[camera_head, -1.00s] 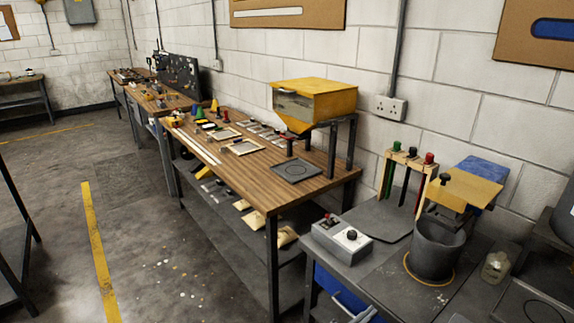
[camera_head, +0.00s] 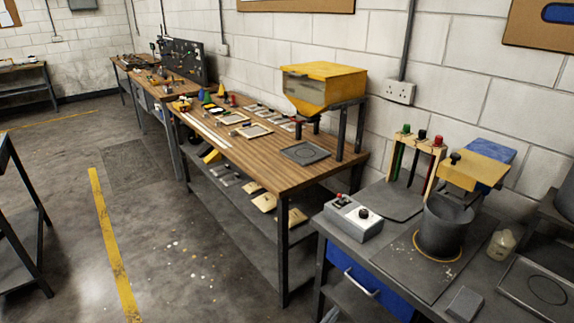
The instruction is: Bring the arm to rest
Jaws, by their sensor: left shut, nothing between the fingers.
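Neither my left nor my right gripper can be made out in the head view, and no arm link shows clearly. Nothing in view is held by a gripper. The near grey table (camera_head: 405,258) carries a dark bucket (camera_head: 446,226) standing upright in a yellow ring. A grey control box (camera_head: 353,217) with a red and a black knob sits left of the bucket. A wooden rack (camera_head: 420,160) with green, black and red-topped tools stands behind it.
A wooden workbench (camera_head: 270,171) carries a yellow hopper (camera_head: 325,88), a dark square plate (camera_head: 304,153) and small parts. A glass jar (camera_head: 501,243) and a grey block (camera_head: 463,303) lie near the bucket.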

